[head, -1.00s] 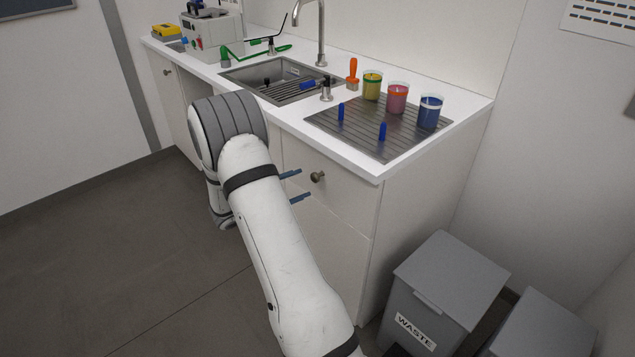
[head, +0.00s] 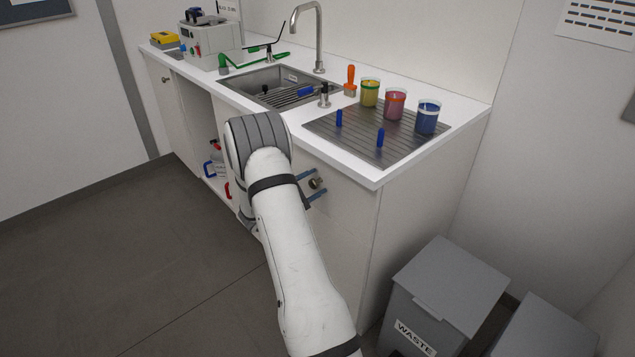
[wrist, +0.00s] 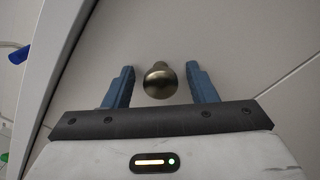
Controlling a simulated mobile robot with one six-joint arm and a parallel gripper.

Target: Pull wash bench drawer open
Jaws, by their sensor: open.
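The wash bench drawer (head: 345,205) is the white front panel below the worktop's right part, and it looks shut. Its round brass knob (head: 316,183) sticks out from the front. My gripper (head: 318,186) is open at the drawer front, with its two blue fingers on either side of the knob. In the wrist view the knob (wrist: 160,80) sits between the fingers (wrist: 160,86), with a gap on each side. The fingers do not appear to touch it.
Yellow (head: 370,92), pink (head: 395,104) and blue (head: 427,117) jars stand on the ribbed drainboard (head: 350,138) above the drawer. A sink (head: 270,82) lies to the left. A grey waste bin (head: 450,280) stands right of the bench. Floor (head: 130,260) at left is clear.

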